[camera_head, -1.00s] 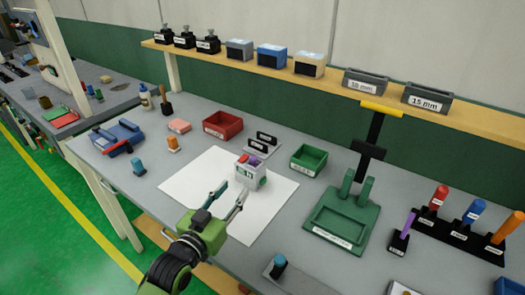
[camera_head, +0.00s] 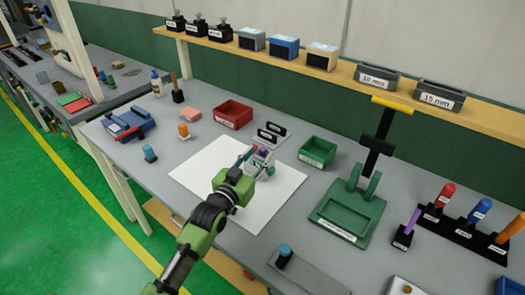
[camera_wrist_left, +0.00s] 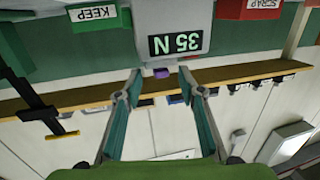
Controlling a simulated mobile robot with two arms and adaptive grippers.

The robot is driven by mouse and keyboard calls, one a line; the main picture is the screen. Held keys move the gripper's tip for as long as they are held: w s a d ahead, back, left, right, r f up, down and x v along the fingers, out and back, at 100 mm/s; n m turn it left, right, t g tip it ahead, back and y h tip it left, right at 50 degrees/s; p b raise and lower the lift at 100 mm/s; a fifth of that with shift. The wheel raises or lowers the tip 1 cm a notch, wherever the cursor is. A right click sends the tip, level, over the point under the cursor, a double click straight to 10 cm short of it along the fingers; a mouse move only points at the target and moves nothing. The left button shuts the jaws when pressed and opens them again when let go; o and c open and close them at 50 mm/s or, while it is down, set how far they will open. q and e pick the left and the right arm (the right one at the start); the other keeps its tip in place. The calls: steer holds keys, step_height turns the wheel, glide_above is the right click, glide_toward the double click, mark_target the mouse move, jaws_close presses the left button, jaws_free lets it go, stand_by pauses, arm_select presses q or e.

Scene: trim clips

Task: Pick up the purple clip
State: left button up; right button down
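The purple clip (camera_head: 262,152) sits at the top of a small white device (camera_head: 265,166) on the white sheet. In the left wrist view, which appears upside down, the purple clip (camera_wrist_left: 161,72) shows against the edge of the device (camera_wrist_left: 170,12) with a "35 N" display. My left gripper (camera_wrist_left: 159,82) is open, with one finger on each side of the clip and a visible gap to it. In the head view my left gripper (camera_head: 251,163) is right at the device and partly hides it. My right gripper is not in view.
A red bin (camera_head: 233,114) and a green bin (camera_head: 317,152) stand behind the sheet (camera_head: 278,203). A green press-like fixture (camera_head: 347,213) is to the right. The sheet's front part is clear.

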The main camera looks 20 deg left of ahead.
mark_target(261, 151)
arm_select(q)
steer(key=w, duration=0.3)
steer(key=shift+w+d+p, duration=0.2)
steer(key=shift+p, duration=0.1)
steer(key=shift+w, duration=0.2)
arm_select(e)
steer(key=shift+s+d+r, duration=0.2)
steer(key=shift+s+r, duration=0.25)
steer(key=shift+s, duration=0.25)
arm_select(q)
steer(key=c, duration=1)
steer(key=shift+o, duration=0.2)
